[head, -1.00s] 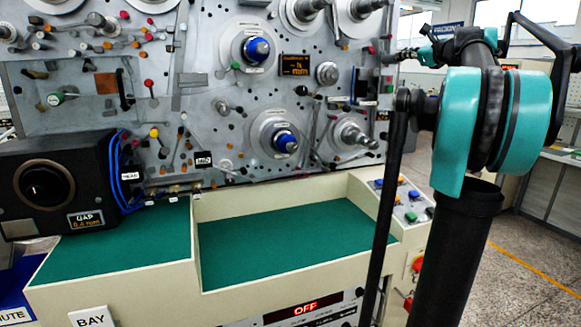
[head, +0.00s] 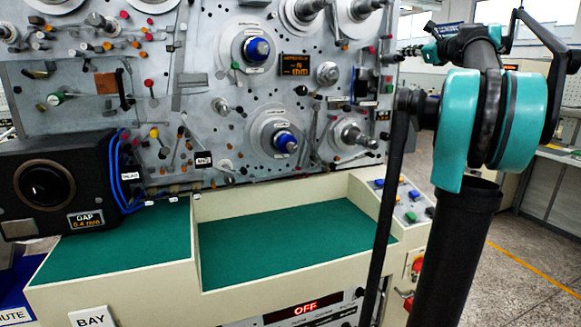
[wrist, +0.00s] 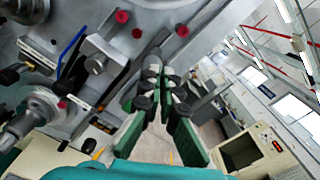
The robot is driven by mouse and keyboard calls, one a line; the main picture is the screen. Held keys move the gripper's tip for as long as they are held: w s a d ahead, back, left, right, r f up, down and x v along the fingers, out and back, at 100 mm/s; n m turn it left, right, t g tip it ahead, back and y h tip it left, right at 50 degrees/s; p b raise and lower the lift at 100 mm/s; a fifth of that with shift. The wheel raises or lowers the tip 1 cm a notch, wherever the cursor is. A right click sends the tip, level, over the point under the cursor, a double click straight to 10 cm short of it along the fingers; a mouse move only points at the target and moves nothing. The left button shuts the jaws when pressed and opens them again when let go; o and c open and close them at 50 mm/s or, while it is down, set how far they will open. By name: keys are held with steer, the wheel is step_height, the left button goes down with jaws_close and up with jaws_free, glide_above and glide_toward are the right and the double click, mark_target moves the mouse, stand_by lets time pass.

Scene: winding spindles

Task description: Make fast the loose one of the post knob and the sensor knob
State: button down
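My gripper (wrist: 161,78) shows in the wrist view, with its green and dark fingers converging to nearly meeting tips and nothing seen between them. In the head view my gripper (head: 402,54) is at the upper right, beside the right edge of the machine panel and apart from it. I cannot tell which knobs are the post knob and the sensor knob, as the small labels are unreadable. Candidates are a green knob (head: 56,98) at left, a red knob (head: 149,83) and an orange-yellow knob (head: 154,132). In the wrist view, a red knob (wrist: 123,16) and another red knob (wrist: 182,31) stand out. Which is loose does not show.
The grey panel (head: 200,97) carries spindles with blue hubs, rods and pins. Below lies a green shelf (head: 285,235), clear. A black gauge box (head: 55,185) with blue cables stands at left. A button console (head: 405,200) is at right. Floor is open beyond.

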steer(key=shift+d+r, duration=0.1)
stand_by(0.3)
steer(key=shift+s+r, duration=0.1)
steer(key=shift+r, duration=0.2)
steer(key=v, duration=0.5)
steer(key=shift+s+d, duration=0.1)
steer(key=shift+s, duration=0.3)
steer(key=w+a+f, duration=0.1)
steer(key=w+a, duration=0.2)
steer(key=w, duration=0.2)
steer(key=shift+a+f, duration=0.2)
stand_by(0.4)
steer(key=shift+w, duration=0.1)
steer(key=shift+d+f, duration=0.1)
stand_by(0.5)
